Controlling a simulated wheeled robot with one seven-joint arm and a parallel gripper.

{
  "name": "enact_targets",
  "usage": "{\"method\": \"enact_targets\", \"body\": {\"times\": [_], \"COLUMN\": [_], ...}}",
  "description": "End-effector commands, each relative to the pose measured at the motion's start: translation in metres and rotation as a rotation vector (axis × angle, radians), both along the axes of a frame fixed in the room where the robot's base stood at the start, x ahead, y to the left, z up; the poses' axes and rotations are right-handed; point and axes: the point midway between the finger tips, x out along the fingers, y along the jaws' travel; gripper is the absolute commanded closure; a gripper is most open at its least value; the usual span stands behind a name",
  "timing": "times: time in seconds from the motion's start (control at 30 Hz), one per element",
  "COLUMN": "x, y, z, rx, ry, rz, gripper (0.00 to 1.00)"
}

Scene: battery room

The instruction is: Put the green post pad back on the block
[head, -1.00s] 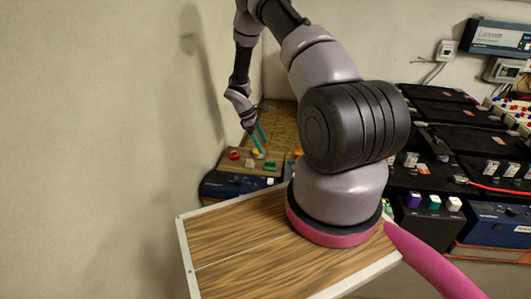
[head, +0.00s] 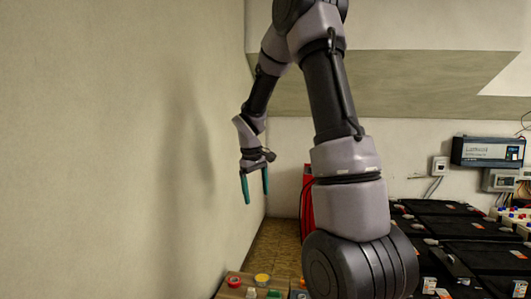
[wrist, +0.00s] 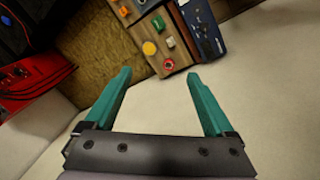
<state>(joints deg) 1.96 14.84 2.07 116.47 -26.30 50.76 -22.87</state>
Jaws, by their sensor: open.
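My gripper (head: 256,195) is open and empty, hanging beside the pale wall above the wood-topped block. Its two teal fingers also show in the wrist view (wrist: 158,88), with nothing between them. In the head view a green piece (head: 274,294) shows at the bottom edge, partly cut off. I cannot tell surely which piece is the post pad.
A pale wall (head: 120,150) stands close on the left. Black batteries (head: 450,228) fill the lower right. A red object (head: 307,200) with hanging cables stands behind my arm.

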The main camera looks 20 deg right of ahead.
Motion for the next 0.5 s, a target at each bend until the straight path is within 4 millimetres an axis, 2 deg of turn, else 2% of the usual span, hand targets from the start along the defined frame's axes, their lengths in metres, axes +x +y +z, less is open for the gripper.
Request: {"method": "enact_targets", "body": {"times": [0.03, 0.2, 0.4, 0.5], "x": [-0.015, -0.068, -0.137, -0.172], "y": [0.005, 0.022, 0.041, 0.051], "z": [0.026, 0.088, 0.14, 0.156], "rx": [0.022, 0.123, 0.271, 0.353], "ry": [-0.047, -0.176, -0.315, -0.376], "rz": [-0.044, -0.202, -0.376, -0.453], "gripper": [0.12, 0.12, 0.12, 0.12]}}
